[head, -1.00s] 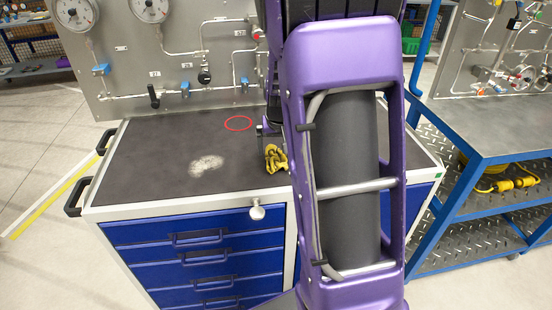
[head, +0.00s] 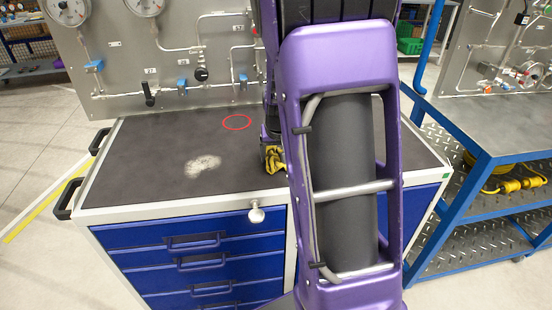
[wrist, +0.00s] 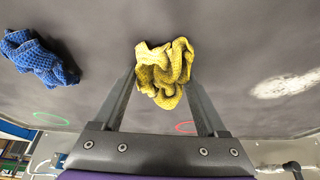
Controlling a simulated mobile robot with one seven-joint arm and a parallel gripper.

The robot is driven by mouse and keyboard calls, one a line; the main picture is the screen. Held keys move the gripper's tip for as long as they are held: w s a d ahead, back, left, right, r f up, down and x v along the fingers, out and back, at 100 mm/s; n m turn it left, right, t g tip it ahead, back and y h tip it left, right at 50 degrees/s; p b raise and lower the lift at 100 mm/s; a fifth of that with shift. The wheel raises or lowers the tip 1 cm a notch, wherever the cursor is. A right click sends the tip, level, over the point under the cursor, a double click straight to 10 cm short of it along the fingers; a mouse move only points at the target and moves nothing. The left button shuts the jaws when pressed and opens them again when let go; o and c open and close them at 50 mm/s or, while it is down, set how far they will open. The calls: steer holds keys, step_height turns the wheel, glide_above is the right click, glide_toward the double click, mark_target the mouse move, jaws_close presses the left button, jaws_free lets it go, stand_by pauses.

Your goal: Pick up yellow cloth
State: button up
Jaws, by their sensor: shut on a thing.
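The yellow cloth (head: 274,160) is a crumpled knit piece at the bench top, beside my arm in the head view. In the wrist view the yellow cloth (wrist: 165,72) is bunched between the fingertips of my gripper (wrist: 162,82). The gripper is shut on it, with cloth bulging out past both fingers. I cannot tell whether the cloth is clear of the bench top. In the head view my arm hides most of the gripper and part of the cloth.
A blue cloth (wrist: 38,57) lies on the dark bench top (head: 150,150). A red ring (head: 237,122) and a pale worn patch (head: 203,166) mark the top. A green ring (wrist: 50,118) also shows. The gauge panel (head: 160,60) stands behind.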

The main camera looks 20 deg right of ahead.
mark_target(276, 155)
steer(key=shift+r, duration=0.1)
step_height(276, 155, up, 10)
steer(key=shift+f+p, duration=0.1)
steer(key=shift+p, duration=0.65)
steer(key=o, duration=0.7)
steer(key=shift+c, duration=0.2)
steer(key=c, duration=0.5)
steer(key=shift+c, duration=0.3)
steer(key=shift+a, duration=0.15)
